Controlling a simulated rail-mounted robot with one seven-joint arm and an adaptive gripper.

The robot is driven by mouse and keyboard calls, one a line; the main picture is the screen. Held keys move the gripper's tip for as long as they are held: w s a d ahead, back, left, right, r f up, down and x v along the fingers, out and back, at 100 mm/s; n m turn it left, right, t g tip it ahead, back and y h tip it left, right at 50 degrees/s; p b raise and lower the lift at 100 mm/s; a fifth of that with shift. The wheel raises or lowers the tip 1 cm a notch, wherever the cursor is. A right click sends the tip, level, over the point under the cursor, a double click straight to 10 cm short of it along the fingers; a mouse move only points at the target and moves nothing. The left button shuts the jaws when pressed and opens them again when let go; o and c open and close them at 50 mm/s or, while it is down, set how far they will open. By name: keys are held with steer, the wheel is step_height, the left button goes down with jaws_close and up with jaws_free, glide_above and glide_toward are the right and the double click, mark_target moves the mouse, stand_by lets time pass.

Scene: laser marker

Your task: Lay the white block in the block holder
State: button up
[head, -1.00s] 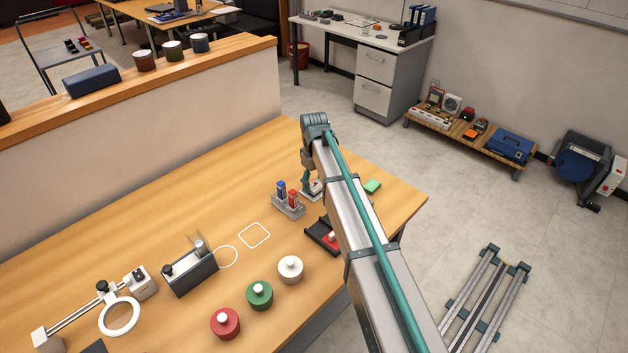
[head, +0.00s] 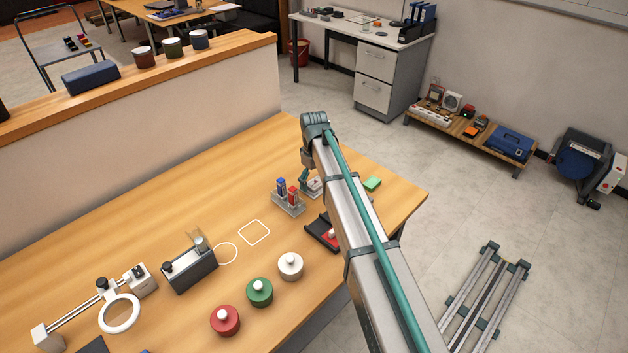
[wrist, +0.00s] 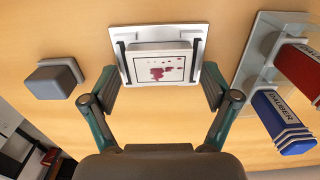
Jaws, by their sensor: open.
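The white block (wrist: 160,68), its upper face speckled dark red, lies between the dark side uprights of a pale, plate-like block holder (wrist: 166,34) in the wrist view. It looks flat in the holder; how deep it sits is hard to tell. My gripper (wrist: 160,84) is open, with one finger on each side of the block and holder. Whether the fingers touch them I cannot tell. In the head view my gripper (head: 309,187) is low over the table beside the dauber rack, and a small part of the pale block and holder (head: 315,185) shows.
A rack (head: 288,208) with blue and red daubers stands close beside my gripper. A grey block (wrist: 53,79) is on its other side. A green block (head: 372,184), a dark tray (head: 318,234) with a red item, and several knobbed pots are also on the table (head: 190,180).

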mark_target(314, 181)
step_height(314, 181, up, 13)
steer(key=b, duration=0.2)
stand_by(0.4)
steer(key=shift+f, duration=0.1)
